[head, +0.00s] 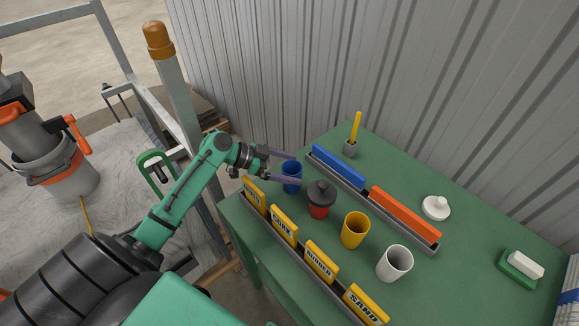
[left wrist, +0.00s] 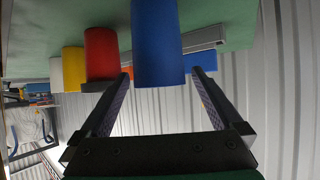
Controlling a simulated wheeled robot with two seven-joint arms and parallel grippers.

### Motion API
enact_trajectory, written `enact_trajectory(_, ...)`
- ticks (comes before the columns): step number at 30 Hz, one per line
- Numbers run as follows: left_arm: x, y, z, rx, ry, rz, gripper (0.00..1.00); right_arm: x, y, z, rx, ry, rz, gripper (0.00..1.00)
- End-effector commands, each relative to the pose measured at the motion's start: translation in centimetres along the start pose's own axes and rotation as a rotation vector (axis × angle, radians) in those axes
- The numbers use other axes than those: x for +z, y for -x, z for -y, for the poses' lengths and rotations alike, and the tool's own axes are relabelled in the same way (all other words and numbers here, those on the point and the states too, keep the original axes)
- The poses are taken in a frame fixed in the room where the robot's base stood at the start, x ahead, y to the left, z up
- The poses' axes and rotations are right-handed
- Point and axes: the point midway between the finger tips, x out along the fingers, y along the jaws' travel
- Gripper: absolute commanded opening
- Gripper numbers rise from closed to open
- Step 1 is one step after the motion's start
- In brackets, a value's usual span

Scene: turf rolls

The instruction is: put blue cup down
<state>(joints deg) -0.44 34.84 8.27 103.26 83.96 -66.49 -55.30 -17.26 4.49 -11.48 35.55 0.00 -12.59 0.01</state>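The blue cup (head: 291,186) stands upright on the green table (head: 470,235), near its left end. My left gripper (head: 297,168) is at the cup, with one finger on either side of its upper part; the near finger hides some of it. In the left wrist view, where the scene is upside down, the blue cup (left wrist: 157,45) shows between the spread fingertips of my left gripper (left wrist: 160,75). Narrow gaps show beside the cup, so the fingers look open. My right gripper is not in view.
A red cup with a dark lid (head: 319,206) stands close right of the blue cup, then a yellow cup (head: 355,230) and a white cup (head: 394,263). A rack of yellow labelled blocks (head: 284,225) lies in front. A rack with blue (head: 338,166) and orange (head: 404,214) blocks lies behind.

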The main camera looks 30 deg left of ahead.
Motion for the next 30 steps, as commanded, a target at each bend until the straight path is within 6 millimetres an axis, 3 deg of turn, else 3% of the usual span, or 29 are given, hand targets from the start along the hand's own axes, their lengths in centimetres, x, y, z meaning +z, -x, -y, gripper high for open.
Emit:
enact_trajectory(8,0.1,0.8,0.1,-0.002,-0.001,0.0,1.0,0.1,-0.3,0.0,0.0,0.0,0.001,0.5)
enact_trajectory(21,0.1,9.6,0.1,-0.001,-0.002,0.0,1.0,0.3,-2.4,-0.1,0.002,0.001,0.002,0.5)
enact_trajectory(25,0.0,11.4,0.1,-0.001,-0.001,-0.001,1.0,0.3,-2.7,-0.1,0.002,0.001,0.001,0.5)
enact_trajectory(30,-0.1,12.1,0.0,0.001,-0.002,-0.001,1.0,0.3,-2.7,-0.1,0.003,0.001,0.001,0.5)
